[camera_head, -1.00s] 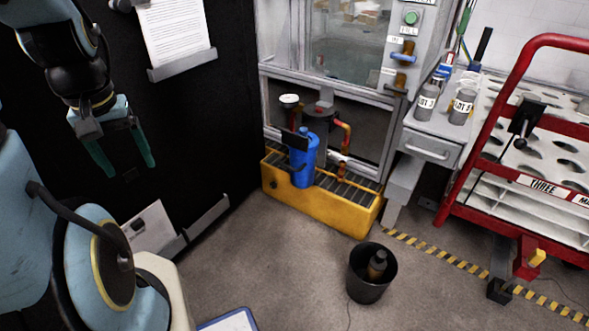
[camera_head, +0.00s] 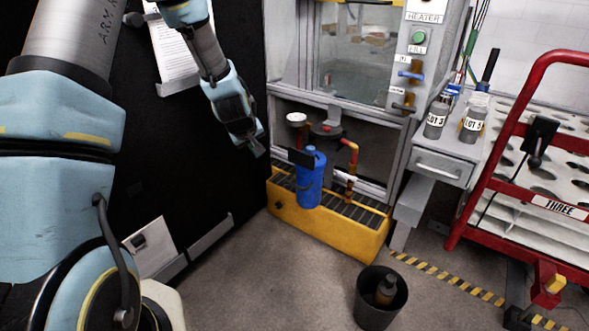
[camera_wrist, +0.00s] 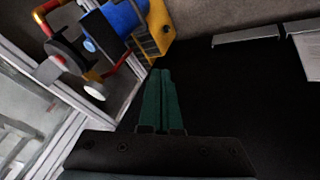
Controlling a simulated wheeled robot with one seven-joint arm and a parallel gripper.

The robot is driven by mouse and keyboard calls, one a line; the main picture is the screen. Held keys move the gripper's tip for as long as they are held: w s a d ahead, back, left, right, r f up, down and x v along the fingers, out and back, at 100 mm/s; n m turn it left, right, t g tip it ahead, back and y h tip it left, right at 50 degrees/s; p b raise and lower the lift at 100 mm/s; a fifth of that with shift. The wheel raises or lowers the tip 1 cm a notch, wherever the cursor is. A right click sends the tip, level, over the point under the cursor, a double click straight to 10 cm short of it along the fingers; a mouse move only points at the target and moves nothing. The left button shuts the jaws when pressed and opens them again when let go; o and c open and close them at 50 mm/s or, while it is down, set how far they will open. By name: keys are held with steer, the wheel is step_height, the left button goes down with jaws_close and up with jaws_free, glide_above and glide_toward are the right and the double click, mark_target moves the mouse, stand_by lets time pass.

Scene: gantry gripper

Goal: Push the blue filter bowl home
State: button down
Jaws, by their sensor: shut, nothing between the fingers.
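The blue filter bowl (camera_head: 309,180) stands upright on the grated top of the yellow tray (camera_head: 342,231), below the pump and pipes. A dark flat piece is beside its top. In the wrist view the blue bowl (camera_wrist: 124,17) shows at the upper left, partly cut by the frame edge. My gripper (camera_head: 258,150) is up and left of the bowl, in front of the black panel, apart from it. In the wrist view its green fingers (camera_wrist: 161,72) are together and empty. Whether the bowl is fully seated cannot be told.
A black bin (camera_head: 380,297) with a bottle in it stands on the floor in front. A red-framed rack (camera_head: 515,150) and a grey drawer bench (camera_head: 438,168) are on the right. A white funnel-like cup (camera_head: 297,118) sits beside the pipework. Floor left of the bin is clear.

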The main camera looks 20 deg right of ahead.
steer(key=d+f, duration=0.5)
steer(key=d, duration=0.2)
steer(key=b, duration=0.1)
glide_toward(297, 169)
step_height(297, 169, down, 4)
steer(key=w, duration=0.2)
steer(key=shift+s+d+n+t+h, duration=0.15)
steer(key=shift+d+n+t+h, duration=0.2)
steer(key=shift+d, duration=0.25)
